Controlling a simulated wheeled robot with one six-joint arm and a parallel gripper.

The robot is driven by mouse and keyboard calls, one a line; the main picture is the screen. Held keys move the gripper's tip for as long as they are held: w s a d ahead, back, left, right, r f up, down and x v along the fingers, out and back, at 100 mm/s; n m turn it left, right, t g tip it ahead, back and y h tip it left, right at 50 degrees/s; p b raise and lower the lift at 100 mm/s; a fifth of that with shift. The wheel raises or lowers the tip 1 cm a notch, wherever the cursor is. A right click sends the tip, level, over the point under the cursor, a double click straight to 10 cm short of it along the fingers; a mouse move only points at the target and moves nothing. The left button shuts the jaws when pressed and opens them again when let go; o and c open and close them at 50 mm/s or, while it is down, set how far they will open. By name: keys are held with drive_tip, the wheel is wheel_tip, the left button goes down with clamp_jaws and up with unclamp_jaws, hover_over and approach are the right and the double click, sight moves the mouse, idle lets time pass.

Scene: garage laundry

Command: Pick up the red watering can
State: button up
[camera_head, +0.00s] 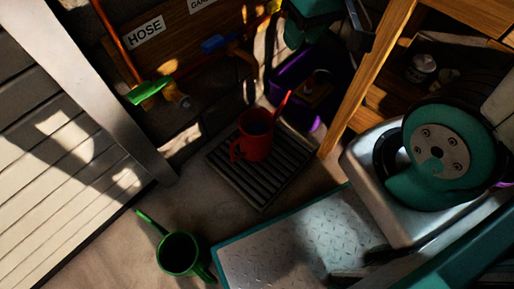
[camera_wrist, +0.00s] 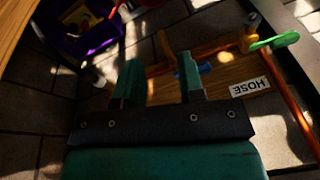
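The red watering can (camera_head: 256,138) stands upright on a dark slatted mat (camera_head: 240,187) in the middle of the head view. Its spout points up to the right and its handle is at the lower left. A green watering can (camera_head: 178,254) stands apart on the floor at the lower left. My gripper (camera_wrist: 159,62) shows in the wrist view with its two teal fingers spread and nothing visible between them.
A purple crate (camera_head: 290,88) stands just behind the mat, beside a wooden shelf post (camera_head: 368,75). A slatted door (camera_head: 62,150) is at the left. Bare floor lies left of the mat.

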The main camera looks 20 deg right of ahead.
drive_tip(key=w+d+f+m+b, duration=0.2)
drive_tip(key=f+b, duration=0.4)
drive_tip(key=f, duration=0.3)
drive_tip(key=w+d+f+m+b, duration=0.1)
drive_tip(key=w+f+m+b, duration=0.3)
drive_tip(key=f, duration=0.6)
drive_tip(key=m+g+y+b, duration=0.1)
drive_tip(key=m+g, duration=0.1)
drive_tip(key=m, duration=0.4)
approach(262, 135)
drive_tip(key=f+m, duration=0.1)
drive_tip(key=m, duration=0.1)
drive_tip(key=d+m+y, duration=0.1)
drive_tip(key=m, duration=0.1)
drive_tip(key=w+f+m, duration=0.1)
drive_tip(key=m, duration=0.1)
drive_tip(key=shift+w+d+f+m+g+y, duration=0.1)
drive_tip(key=shift+d+f+m+g+y, duration=0.1)
drive_tip(key=shift+f+m+g+y, duration=0.15)
drive_tip(key=shift+m, duration=0.45)
drive_tip(key=b+x, duration=0.3)
drive_tip(key=x, duration=0.1)
drive_tip(key=b+x, duration=0.4)
drive_tip(key=shift+s+a+f, duration=0.25)
drive_tip(key=shift+r, duration=0.15)
clamp_jaws()
